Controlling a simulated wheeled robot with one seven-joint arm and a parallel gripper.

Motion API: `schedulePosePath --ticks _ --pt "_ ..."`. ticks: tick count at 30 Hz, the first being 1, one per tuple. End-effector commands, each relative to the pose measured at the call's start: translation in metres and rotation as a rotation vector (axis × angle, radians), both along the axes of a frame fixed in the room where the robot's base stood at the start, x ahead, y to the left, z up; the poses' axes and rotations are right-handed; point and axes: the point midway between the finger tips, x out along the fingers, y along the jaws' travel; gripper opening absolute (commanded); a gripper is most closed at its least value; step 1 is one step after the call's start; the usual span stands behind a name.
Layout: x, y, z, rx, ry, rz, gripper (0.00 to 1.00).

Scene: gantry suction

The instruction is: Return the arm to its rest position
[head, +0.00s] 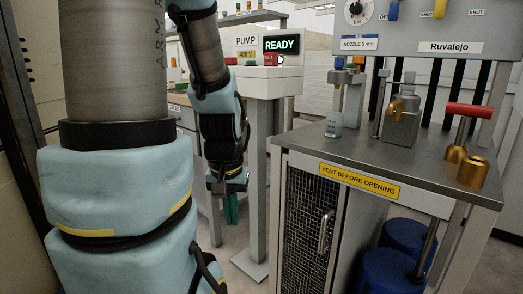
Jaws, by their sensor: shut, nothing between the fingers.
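My arm fills the left side of the head view, with pale blue covers and grey links. It folds over at the top and hangs down to my gripper (229,183), which points downward left of the metal bench. The gripper is shut with nothing in it. The gripper appears apart from the bench and from the pump stand.
A metal bench (400,165) on the right carries a small jar (333,125), a metal block valve (402,122) and brass parts (472,170). A mesh door (308,215) is below. Blue drums (392,272) stand underneath. The pump box (267,82) reads READY. Some floor is clear.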

Motion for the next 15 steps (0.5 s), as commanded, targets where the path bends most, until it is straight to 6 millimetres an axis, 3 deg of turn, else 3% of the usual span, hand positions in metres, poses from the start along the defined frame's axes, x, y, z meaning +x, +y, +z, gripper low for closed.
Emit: schedulePosePath --ticks 3,15 --pt "-0.002 0.000 -0.016 0.001 0.010 0.000 0.00" --pt "-0.002 0.000 0.038 0.000 0.010 0.000 0.00"
